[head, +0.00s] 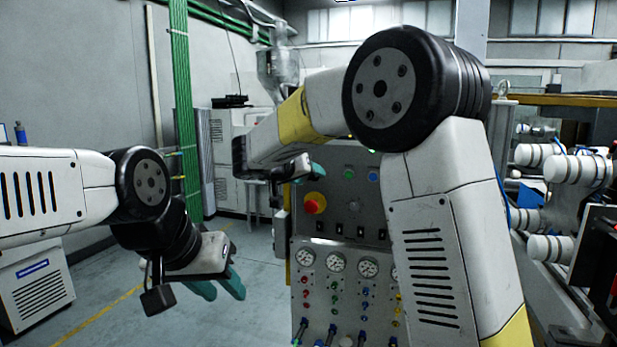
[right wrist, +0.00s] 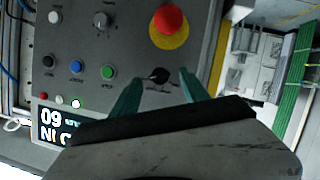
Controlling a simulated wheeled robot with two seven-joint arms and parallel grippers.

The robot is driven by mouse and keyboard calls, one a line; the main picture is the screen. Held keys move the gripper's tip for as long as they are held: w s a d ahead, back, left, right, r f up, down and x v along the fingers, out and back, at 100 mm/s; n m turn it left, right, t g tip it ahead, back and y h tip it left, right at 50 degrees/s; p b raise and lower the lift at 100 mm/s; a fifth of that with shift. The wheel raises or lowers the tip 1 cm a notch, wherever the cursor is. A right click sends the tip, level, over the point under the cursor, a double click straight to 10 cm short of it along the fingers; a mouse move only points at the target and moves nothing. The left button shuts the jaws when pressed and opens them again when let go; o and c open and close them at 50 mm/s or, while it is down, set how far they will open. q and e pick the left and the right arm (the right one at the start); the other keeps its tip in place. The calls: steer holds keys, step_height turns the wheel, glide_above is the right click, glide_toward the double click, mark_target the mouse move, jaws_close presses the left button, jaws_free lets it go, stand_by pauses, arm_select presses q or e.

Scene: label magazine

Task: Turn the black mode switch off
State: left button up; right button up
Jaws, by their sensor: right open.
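The black mode switch (right wrist: 157,76) shows in the right wrist view as a small dark knob on a grey panel, below the red emergency button. My right gripper (right wrist: 158,82) is open, with its teal fingers on either side of the knob. I cannot tell whether they touch it. In the head view my right gripper (head: 314,171) is in front of the upper panel, and the switch cannot be made out there. My left gripper (head: 221,290) hangs at lower left, its teal fingers apart and empty, away from the panel.
The red emergency button (right wrist: 169,20) on its yellow base sits close to the switch. Blue (right wrist: 77,67) and green (right wrist: 108,71) buttons and a lit display (right wrist: 58,127) are beside it. Below the panel are several gauges (head: 337,262).

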steer(key=shift+w+d, duration=0.1)
steer(key=shift+w, duration=0.1)
jaws_close()
